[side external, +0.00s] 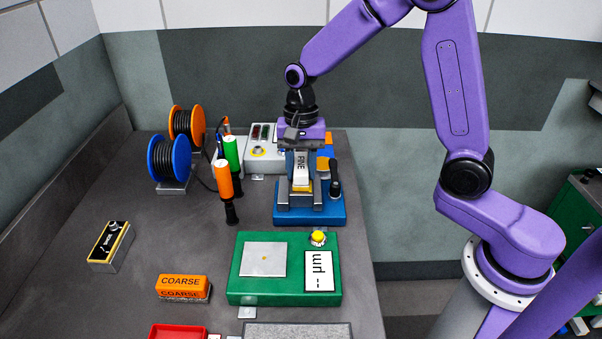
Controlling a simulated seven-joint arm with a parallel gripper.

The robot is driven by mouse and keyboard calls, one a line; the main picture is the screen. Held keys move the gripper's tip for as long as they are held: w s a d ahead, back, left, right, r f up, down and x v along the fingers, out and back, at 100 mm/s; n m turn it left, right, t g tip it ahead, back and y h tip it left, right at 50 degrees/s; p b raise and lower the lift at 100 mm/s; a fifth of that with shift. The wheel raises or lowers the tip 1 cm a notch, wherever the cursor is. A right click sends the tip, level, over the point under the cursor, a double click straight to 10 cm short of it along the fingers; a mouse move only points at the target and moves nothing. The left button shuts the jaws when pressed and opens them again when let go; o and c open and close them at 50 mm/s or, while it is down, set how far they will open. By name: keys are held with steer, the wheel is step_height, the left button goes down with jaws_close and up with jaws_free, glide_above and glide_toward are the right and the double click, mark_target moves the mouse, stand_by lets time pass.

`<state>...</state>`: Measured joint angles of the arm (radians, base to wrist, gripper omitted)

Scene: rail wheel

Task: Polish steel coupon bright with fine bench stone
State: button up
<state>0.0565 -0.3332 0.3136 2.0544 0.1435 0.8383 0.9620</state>
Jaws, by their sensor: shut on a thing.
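My gripper (301,163) points down over the blue-based fixture (282,216) and is shut on a pale block marked FINE (301,170), the fine bench stone. The stone is held upright, with its lower end among the fixture's grey jaws. A small yellow patch shows at its foot. I cannot tell whether the stone touches anything below. I cannot make out a steel coupon in the fixture; that spot is hidden behind the stone and jaws. A grey square plate (265,259) lies on the green unit (287,292) in front.
The green unit has a yellow button (318,238) and a "µm --" display (319,271). An orange COARSE block (182,288), a black-and-yellow box (111,246) and a red tray (178,332) are left and front. Cable reels and green and orange handles stand behind left.

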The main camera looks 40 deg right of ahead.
steer(key=shift+w+d, duration=0.35)
steer(key=shift+s+a+r, duration=0.1)
steer(key=shift+r, duration=4.05)
steer(key=shift+f, duration=0.3)
